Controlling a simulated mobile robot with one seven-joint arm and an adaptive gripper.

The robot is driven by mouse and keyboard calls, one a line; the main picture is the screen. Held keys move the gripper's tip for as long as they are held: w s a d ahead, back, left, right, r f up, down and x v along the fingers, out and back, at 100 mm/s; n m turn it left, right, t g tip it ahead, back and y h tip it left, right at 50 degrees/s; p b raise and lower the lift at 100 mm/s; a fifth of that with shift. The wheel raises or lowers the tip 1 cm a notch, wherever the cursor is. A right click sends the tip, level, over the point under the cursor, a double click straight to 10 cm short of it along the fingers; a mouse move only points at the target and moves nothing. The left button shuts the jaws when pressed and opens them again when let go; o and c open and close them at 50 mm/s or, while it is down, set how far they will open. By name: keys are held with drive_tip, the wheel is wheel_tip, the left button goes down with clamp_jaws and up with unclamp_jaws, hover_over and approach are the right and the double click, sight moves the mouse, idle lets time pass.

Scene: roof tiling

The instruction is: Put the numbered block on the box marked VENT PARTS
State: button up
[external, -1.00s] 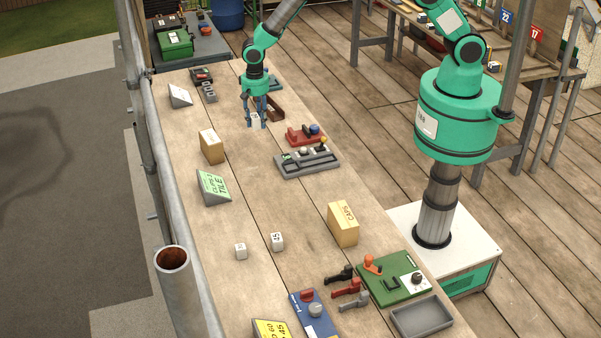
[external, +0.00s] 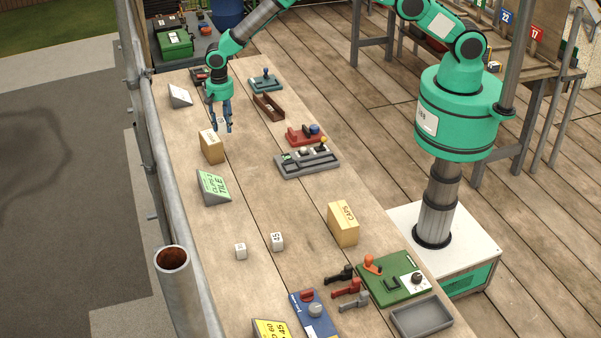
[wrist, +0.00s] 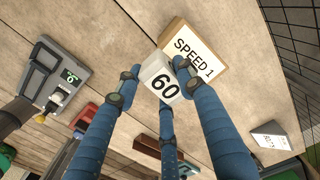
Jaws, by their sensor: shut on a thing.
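My gripper (external: 222,128) is shut on a white block marked 60 (wrist: 163,84), with blue fingers around it in the wrist view. In the external view the block is a small white patch mostly hidden by the fingers. The gripper is just beyond and right of a tan box (external: 212,149) with a white top label. In the wrist view a tan box (wrist: 194,48) labelled SPEED 1 lies behind the block; it appears to be the same box. Whether block and box touch is unclear. I cannot read VENT PARTS on any box.
A green sloped sign (external: 213,187) stands nearer the camera. A grey tray with knobs (external: 307,162) lies to the right. A CAPS box (external: 343,223) and two small white blocks, one here (external: 277,241), stand nearer. Bench between the sign and the grey tray is clear.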

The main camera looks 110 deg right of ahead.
sight(221, 131)
drive_tip(key=shift+w+d+f, duration=0.1)
drive_tip(key=shift+w+d, duration=0.1)
drive_tip(key=shift+w, duration=0.45)
drive_tip(key=shift+f+p, duration=0.4)
drive_tip(key=shift+f, duration=1.35)
drive_tip(key=shift+f, duration=0.15)
drive_tip(key=o, duration=1.2)
drive_tip(key=shift+c, duration=0.2)
drive_tip(key=shift+s, duration=0.1)
drive_tip(key=shift+r, duration=0.2)
drive_tip(key=shift+r+b, duration=0.75)
drive_tip(key=shift+r, duration=5.2)
